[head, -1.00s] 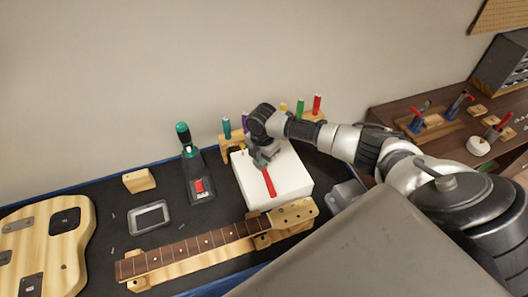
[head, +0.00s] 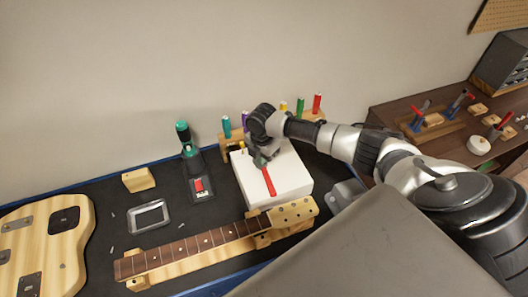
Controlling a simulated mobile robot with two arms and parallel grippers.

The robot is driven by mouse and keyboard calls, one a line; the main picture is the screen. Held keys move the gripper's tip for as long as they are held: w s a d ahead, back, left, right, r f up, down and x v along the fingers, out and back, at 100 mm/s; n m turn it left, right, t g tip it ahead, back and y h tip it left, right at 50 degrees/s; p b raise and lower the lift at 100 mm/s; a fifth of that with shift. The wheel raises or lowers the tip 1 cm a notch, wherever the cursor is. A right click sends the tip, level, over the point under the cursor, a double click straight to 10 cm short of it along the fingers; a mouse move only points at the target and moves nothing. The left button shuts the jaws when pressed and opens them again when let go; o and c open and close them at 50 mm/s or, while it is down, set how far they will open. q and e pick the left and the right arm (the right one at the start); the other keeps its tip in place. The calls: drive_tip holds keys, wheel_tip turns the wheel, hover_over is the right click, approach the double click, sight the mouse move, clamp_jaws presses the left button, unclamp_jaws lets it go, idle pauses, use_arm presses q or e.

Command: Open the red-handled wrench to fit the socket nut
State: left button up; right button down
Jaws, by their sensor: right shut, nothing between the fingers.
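The red-handled wrench (head: 268,181) lies on the white block (head: 287,193), its handle pointing toward the front. Its head end is at the right gripper and partly hidden by it. My right gripper (head: 259,159) is over the left part of the white block, at the wrench's head, pointing down. It is shut with nothing between its fingers. The wrench's jaw opening cannot be made out. A small yellowish piece (head: 242,148) shows just left of the gripper; I cannot tell whether it is the socket nut. My left gripper is not in view.
A guitar neck (head: 200,243) lies in front of the white block. A green-and-black tool (head: 195,170), a grey tray (head: 149,217) and a wooden block (head: 138,180) are to the left, with the guitar body (head: 40,235). A rack of coloured-handled tools (head: 317,105) stands behind.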

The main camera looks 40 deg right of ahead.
drive_tip(key=shift+w+f, duration=0.1)
drive_tip(key=shift+w, duration=0.15)
idle(0.4)
drive_tip(key=shift+d+r, duration=0.1)
drive_tip(key=shift+r, duration=0.15)
drive_tip(key=shift+s+r+p, duration=0.2)
drive_tip(key=shift+s+p, duration=0.1)
drive_tip(key=shift+p, duration=0.1)
idle(0.4)
drive_tip(key=shift+f, duration=0.4)
idle(0.4)
drive_tip(key=shift+w+b, duration=0.35)
drive_tip(key=shift+b, duration=0.15)
idle(1.0)
drive_tip(key=shift+r+p, duration=0.35)
drive_tip(key=shift+p, duration=0.1)
drive_tip(key=shift+r, duration=2.95)
